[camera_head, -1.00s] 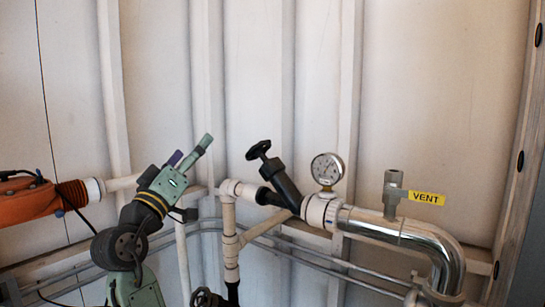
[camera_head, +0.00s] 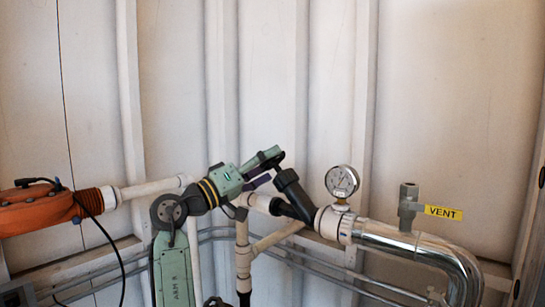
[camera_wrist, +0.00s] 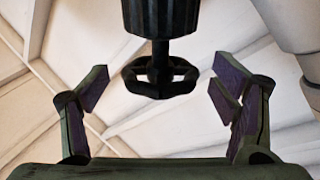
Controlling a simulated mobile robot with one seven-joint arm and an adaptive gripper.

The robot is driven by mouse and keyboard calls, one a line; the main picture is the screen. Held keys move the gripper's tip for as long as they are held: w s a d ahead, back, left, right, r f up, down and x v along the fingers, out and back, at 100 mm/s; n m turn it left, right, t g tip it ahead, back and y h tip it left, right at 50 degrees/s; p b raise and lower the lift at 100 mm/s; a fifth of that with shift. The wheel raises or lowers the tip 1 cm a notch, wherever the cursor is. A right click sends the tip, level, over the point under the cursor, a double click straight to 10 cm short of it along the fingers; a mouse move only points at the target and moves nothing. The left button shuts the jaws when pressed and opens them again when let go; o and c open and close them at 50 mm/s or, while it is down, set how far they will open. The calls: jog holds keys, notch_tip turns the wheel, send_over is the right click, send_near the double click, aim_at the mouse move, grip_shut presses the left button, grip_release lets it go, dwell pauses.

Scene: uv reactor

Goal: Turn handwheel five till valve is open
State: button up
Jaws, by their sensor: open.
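A black handwheel (camera_wrist: 160,78) on a short stem shows in the wrist view, centred between the fingers of my gripper (camera_wrist: 160,85). The fingers are wide apart, with a gap on each side of the wheel. The black valve body (camera_wrist: 160,17) is above it in that view. In the head view my gripper (camera_head: 269,167) is at the upper end of the slanted black valve (camera_head: 294,196) and hides its handwheel. I cannot read the number of this handwheel. The valve's open or shut state does not show.
A pressure gauge (camera_head: 342,181) and a shiny metal pipe (camera_head: 405,240) are right of the valve, with a yellow VENT tag (camera_head: 443,212). An orange device (camera_head: 36,208) is at the left. White pipes run below. The wall area above is free.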

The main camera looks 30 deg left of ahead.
jog(key=shift+x, duration=0.95)
jog(key=c, duration=1.2)
jog(key=shift+o, duration=0.2)
jog(key=shift+y+p, duration=0.35)
jog(key=shift+y, duration=0.05)
